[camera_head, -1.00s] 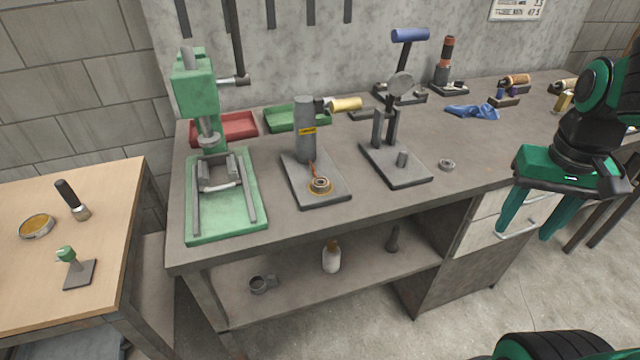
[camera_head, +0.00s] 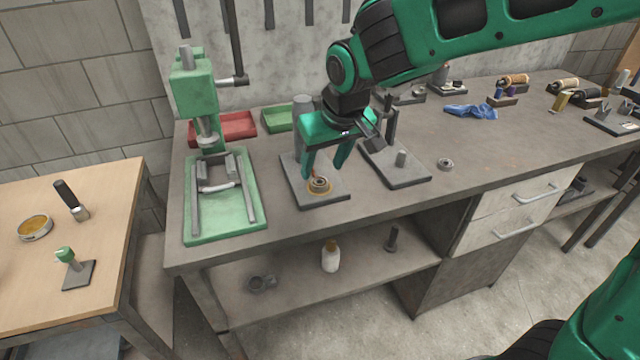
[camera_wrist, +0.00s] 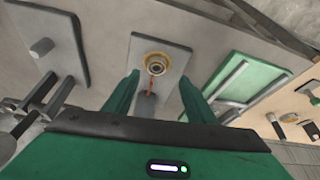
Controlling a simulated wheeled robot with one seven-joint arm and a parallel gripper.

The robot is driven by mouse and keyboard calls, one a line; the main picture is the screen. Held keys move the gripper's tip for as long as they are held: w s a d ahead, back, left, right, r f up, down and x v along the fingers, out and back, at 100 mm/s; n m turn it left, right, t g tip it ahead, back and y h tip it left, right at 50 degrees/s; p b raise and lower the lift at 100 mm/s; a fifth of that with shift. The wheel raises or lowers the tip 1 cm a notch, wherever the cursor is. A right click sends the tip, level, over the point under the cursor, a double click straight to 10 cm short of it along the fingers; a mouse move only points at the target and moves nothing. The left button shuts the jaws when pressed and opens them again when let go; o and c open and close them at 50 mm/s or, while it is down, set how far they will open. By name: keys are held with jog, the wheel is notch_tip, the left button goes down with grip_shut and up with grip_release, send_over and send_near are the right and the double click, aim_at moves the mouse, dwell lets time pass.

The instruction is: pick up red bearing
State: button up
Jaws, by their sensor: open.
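A ring-shaped bearing (camera_head: 319,185) with a grey centre and a gold-orange rim lies on the dark plate (camera_head: 332,198) of the middle fixture. An orange-red strip stands beside it. No plainly red bearing shows; this one is the closest in colour. My gripper (camera_head: 323,172) is open and empty, with its fingers pointing down just above the plate and near the bearing. In the wrist view the bearing (camera_wrist: 157,64) appears ahead of and between the open fingers (camera_wrist: 157,92), apart from both. My gripper hides part of the fixture's grey cylinder (camera_head: 302,108).
A green press (camera_head: 196,95) stands left of the fixture. A plate with a short peg (camera_head: 401,158) and uprights lies to the right. A plain grey bearing (camera_head: 445,164) lies on the bench beyond it. Red (camera_head: 238,128) and green trays (camera_head: 277,119) sit behind.

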aim_at(322, 184)
jog(key=shift+d+x, duration=0.2)
jog(key=shift+x, duration=1.4)
jog(key=shift+d+x, duration=0.2)
jog(key=shift+x, duration=1.35)
jog(key=shift+w, duration=0.15)
jog(key=c, duration=1.2)
jog(key=shift+r, duration=0.1)
jog(key=shift+c, duration=0.2)
